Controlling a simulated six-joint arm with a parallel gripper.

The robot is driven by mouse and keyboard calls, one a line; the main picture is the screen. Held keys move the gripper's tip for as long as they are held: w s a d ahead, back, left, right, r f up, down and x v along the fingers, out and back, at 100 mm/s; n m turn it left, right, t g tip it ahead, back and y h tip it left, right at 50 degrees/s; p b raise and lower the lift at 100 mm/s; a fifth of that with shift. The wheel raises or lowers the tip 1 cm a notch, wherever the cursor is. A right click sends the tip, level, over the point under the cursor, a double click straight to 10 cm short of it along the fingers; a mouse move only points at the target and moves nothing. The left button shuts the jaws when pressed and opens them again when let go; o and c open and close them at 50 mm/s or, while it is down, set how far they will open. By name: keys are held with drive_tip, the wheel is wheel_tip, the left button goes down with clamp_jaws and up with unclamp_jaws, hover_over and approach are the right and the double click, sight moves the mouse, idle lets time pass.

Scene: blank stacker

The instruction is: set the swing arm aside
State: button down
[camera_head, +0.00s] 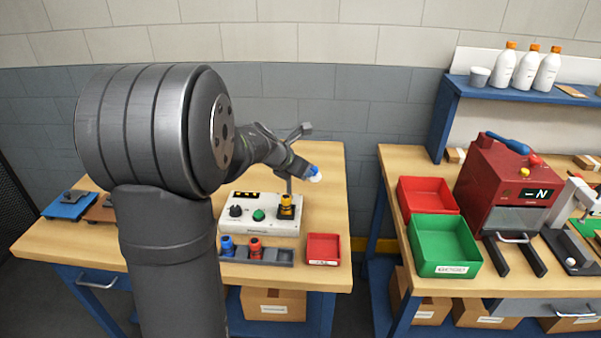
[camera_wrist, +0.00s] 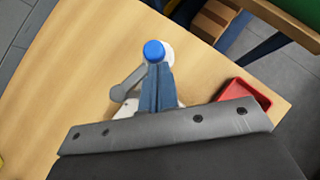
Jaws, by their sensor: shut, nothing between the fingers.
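The swing arm shows in the wrist view as a grey bar (camera_wrist: 133,82), with a blue knob (camera_wrist: 153,51) over a white round part (camera_wrist: 168,53) at its end. In the head view its thin post (camera_head: 289,186) stands at the white control box (camera_head: 262,228), and the white end (camera_head: 316,178) shows beyond my fingers. My gripper (camera_wrist: 157,68) is shut and empty, its blue fingertips right at the knob. I cannot tell whether they touch it. My gripper body hides much of the box in the wrist view.
A tray with blue and red pieces (camera_head: 256,256) and a small red bin (camera_head: 323,248) stand at the wooden table's front. The table's back right is clear. Beyond a gap, another bench holds red (camera_head: 428,196) and green bins (camera_head: 442,244) and a red machine (camera_head: 507,187).

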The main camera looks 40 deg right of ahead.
drive_tip(key=shift+d, duration=0.65)
idle(0.3)
drive_tip(key=s+a+r, duration=0.3)
drive_tip(key=a+r, duration=0.4)
drive_tip(key=a, duration=0.3)
drive_tip(key=shift+s+a, duration=0.15)
drive_tip(key=shift+a, duration=0.15)
